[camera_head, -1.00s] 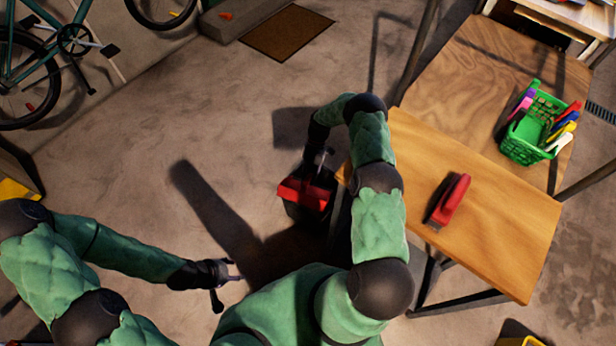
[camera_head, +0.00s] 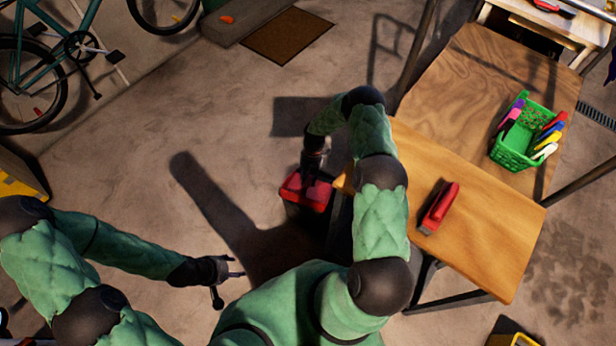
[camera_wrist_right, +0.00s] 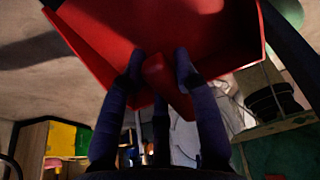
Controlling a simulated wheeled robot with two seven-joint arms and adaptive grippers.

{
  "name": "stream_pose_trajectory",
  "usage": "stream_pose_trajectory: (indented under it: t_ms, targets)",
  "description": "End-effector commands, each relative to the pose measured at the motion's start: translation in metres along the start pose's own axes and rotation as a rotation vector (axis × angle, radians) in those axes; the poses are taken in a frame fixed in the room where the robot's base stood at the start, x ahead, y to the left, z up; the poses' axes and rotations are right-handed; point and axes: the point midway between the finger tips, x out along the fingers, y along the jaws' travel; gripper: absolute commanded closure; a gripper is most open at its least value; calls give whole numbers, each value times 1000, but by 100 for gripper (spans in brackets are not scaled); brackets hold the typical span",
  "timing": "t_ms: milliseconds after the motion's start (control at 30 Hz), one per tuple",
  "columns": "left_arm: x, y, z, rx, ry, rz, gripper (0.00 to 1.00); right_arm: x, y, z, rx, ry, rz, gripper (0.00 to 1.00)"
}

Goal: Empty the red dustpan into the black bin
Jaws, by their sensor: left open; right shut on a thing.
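The red dustpan (camera_head: 305,193) is held by my right gripper (camera_head: 316,172), left of the wooden table. In the right wrist view the two fingers (camera_wrist_right: 158,70) are closed on the dustpan's red handle (camera_wrist_right: 166,85), and its broad red body fills the top. A dark shape that looks like the black bin (camera_head: 300,216) lies directly under the dustpan in the head view, mostly hidden by it. I cannot tell whether they touch, or whether anything is in the dustpan. My left gripper (camera_head: 230,280) is open and empty over the floor at lower left.
A wooden table (camera_head: 490,235) stands at right with a red-handled brush (camera_head: 440,208). A green basket (camera_head: 515,150) of colored items is behind it. A bicycle (camera_head: 70,50) and brown mat (camera_head: 287,37) are at the back. The floor at left center is clear.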

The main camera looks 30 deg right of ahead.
Motion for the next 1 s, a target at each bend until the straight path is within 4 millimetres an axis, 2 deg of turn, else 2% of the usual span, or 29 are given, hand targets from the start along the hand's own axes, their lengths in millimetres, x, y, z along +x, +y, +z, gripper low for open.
stream_pose_trajectory:
  t_ms: [33, 200, 433, 667, 1000]
  targets:
    - [-8, 3, 0, 0, 0, 0, 46, -6, 0, -3, -3, -21, 2, 100]
    - [-21, 8, 1, 0, 0, 0, 46, -12, 1, -6, -5, -123, 2, 100]
    - [-26, 9, 1, 0, 0, 0, 46, -16, 0, -6, -3, -223, 2, 100]
    - [-17, 6, 1, 0, -1, 0, 46, -18, 0, -6, -1, -301, -1, 100]
    - [-16, 6, 1, 0, 0, 0, 46, -21, 1, -7, 1, -327, 3, 100]
